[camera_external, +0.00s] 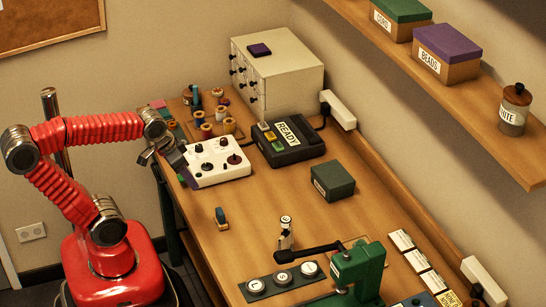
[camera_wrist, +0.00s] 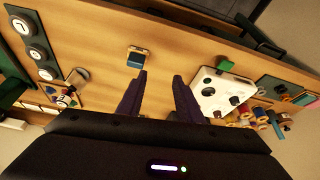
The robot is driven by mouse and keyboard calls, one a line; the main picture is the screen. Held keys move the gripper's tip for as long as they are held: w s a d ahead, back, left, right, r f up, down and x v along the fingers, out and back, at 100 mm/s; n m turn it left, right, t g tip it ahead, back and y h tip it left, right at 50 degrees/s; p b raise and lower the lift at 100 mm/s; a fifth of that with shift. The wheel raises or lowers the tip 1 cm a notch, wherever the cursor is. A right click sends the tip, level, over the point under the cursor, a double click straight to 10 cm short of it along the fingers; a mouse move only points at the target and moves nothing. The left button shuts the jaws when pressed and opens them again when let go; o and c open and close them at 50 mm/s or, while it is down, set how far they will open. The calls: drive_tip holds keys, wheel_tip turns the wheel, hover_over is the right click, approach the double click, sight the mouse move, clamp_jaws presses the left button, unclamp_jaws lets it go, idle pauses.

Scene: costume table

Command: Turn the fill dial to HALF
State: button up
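A white control panel (camera_external: 218,162) with several dark knobs lies near the table's left edge; it also shows right of centre in the wrist view (camera_wrist: 208,77). Its markings are too small to read, so I cannot tell which knob is the fill dial or where it points. My gripper (camera_external: 181,168) is at the panel's left edge in the external view, partly overlapping it. In the wrist view my gripper (camera_wrist: 160,80) has its two dark fingers apart with nothing between them, and the panel lies just right of the right finger.
A black console (camera_external: 287,143) reading "READY" stands right of the panel. Thread spools (camera_external: 206,130) stand behind it. A green box (camera_external: 332,181), a small blue-and-tan block (camera_external: 221,217) and a green press (camera_external: 359,269) are on the table. The wood between panel and block is clear.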

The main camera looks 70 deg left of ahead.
drive_tip(key=shift+o, duration=0.8)
drive_tip(key=w+a+n+g, duration=0.2)
drive_tip(key=w+a, duration=0.4)
drive_tip(key=a, duration=0.5)
drive_tip(key=shift+w+a+r+n, duration=0.2)
drive_tip(key=shift+w+a+n, duration=0.1)
drive_tip(key=shift+a+n, duration=0.1)
wheel_tip(320, 180, up, 4)
drive_tip(key=g, duration=0.3)
hover_over(199, 146)
drive_tip(key=shift+a+h, duration=0.15)
drive_tip(key=shift+h, duration=0.15)
wheel_tip(199, 146, down, 14)
drive_tip(key=shift+r, duration=0.1)
